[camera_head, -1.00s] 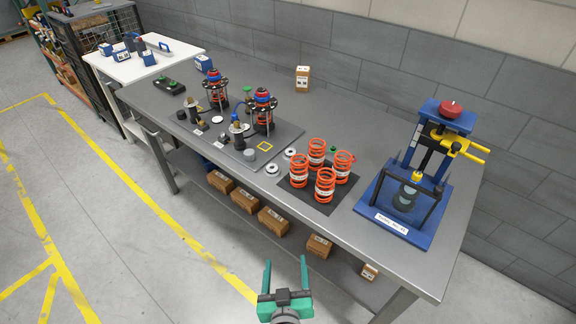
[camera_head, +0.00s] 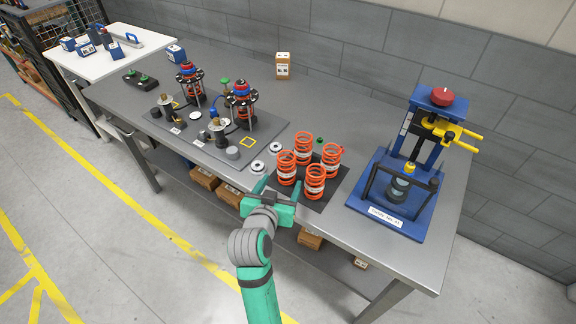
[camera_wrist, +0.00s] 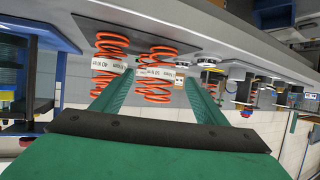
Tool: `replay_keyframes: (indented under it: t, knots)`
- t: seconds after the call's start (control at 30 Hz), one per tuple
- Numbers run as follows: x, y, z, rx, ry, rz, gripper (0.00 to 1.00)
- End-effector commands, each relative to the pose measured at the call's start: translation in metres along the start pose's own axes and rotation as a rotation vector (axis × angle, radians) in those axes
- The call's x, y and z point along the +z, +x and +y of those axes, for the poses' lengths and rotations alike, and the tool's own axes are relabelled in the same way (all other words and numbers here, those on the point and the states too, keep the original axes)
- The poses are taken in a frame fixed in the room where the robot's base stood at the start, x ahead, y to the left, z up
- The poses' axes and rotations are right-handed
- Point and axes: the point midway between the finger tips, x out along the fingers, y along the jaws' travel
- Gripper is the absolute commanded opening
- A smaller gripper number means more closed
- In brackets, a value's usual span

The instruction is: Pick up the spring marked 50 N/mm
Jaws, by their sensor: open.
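Several orange coil springs with white label bands stand upright on a dark mat (camera_head: 322,206) on the bench: front left (camera_head: 286,168), back left (camera_head: 303,149), back right (camera_head: 332,161), front right (camera_head: 315,182). Their labels are too small to read in the head view. In the wrist view two springs show, one at left (camera_wrist: 110,72) and one nearer the middle (camera_wrist: 153,88); their labels appear inverted and I cannot read the numbers surely, so I cannot tell which is 50 N/mm. My gripper (camera_head: 281,187) is open and empty, at the bench's front edge by the front left spring.
A blue press with a red knob (camera_head: 442,97) stands right of the mat. A grey plate (camera_head: 182,139) with two caged spring assemblies lies to the left. White rings (camera_head: 258,167) lie beside the mat. A small box (camera_head: 283,66) stands at the back. The bench behind the springs is clear.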

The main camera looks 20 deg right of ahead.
Motion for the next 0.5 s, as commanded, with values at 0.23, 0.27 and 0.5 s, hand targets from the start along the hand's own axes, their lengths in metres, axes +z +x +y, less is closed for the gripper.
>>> replay_keyframes:
  t: [0.23, 0.27, 0.5]
  knots:
    - [0.001, 0.034, -0.003, -0.005, -0.002, -0.001, 0.67]
    - [0.001, 0.037, -0.003, -0.005, -0.002, -0.001, 0.67]
    - [0.001, 0.054, -0.002, -0.003, -0.001, -0.001, 0.67]
